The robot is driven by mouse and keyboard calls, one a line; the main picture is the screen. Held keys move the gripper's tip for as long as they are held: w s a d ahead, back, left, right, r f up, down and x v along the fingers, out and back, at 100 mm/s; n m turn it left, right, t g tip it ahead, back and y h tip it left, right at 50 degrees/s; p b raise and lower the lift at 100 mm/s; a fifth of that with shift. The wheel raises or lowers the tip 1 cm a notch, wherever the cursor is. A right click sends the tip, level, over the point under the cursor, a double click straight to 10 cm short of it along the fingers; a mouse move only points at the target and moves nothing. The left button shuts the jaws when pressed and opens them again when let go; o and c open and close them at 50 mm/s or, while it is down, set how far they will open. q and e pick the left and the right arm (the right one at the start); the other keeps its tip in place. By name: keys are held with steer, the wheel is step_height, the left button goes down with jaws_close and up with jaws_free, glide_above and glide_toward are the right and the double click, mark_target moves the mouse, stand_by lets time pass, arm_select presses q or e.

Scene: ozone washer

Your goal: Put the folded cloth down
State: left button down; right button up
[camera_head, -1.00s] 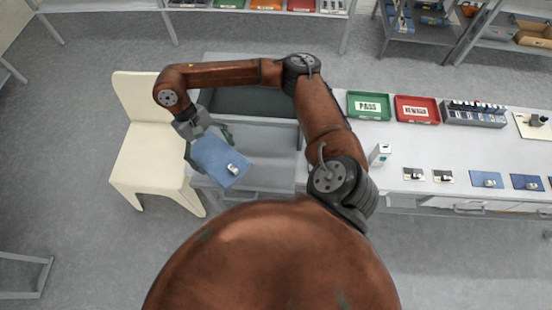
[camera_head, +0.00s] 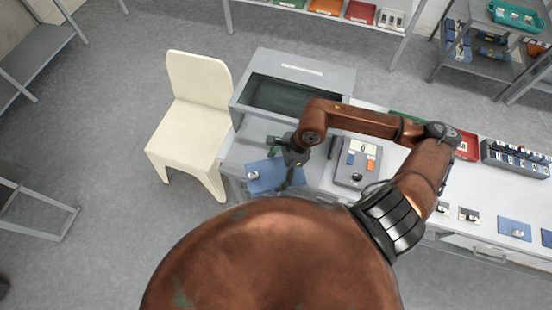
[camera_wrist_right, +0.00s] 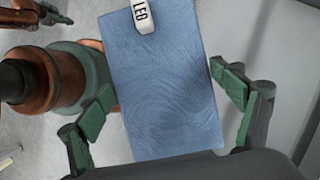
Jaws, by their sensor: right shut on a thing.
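The folded cloth (camera_head: 262,178) is a flat blue rectangle with a small white labelled item (camera_head: 253,175) on it. My right gripper (camera_head: 275,162) is shut on the cloth, over the left end of the grey worktop (camera_head: 238,152), in front of a grey open-topped box (camera_head: 330,80). I cannot tell whether the cloth touches the worktop. In the right wrist view the cloth (camera_wrist_right: 165,95) lies between the green-padded fingers, with the white item (camera_wrist_right: 144,14) at its far end. My left gripper cannot be made out.
A cream chair (camera_head: 195,120) stands just left of the worktop. A red tray (camera_head: 468,146) and small blue mats (camera_head: 514,229) lie further right.

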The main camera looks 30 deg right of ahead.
mark_target(275, 178)
steer(key=m, duration=0.1)
steer(key=s+r+m+t, duration=0.1)
steer(key=m, duration=0.1)
steer(key=shift+s+a+h, duration=0.2)
steer(key=shift+s+h, duration=0.05)
steer(key=shift+h, duration=0.05)
steer(key=m, duration=0.1)
steer(key=s+m+t, duration=0.1)
steer(key=shift+a+r+m+h+p, duration=0.1)
steer(key=shift+r+m+h+p, duration=0.2)
steer(key=shift+m+h, duration=0.1)
steer(key=shift+w, duration=0.1)
steer(key=shift+m, duration=0.3)
steer(key=w+d+f, duration=0.2)
steer(key=w+f, duration=0.1)
steer(key=w+d+f+p, duration=0.1)
steer(key=w+d+f, duration=0.1)
steer(key=w+f, duration=0.1)
steer(key=w+d+f+p, duration=0.1)
steer(key=w+d+f, duration=0.1)
steer(key=w, duration=0.3)
steer(key=shift+w+d+f, duration=0.1)
steer(key=shift+d+f, duration=0.1)
steer(key=shift+f, duration=0.2)
steer(key=shift+w+d+f, duration=0.15)
steer(key=shift+w+f, duration=0.15)
steer(key=shift+f, duration=0.2)
steer(key=shift+f+p, duration=0.5)
steer(key=shift+f, duration=1.1)
steer(key=o, duration=1.2)
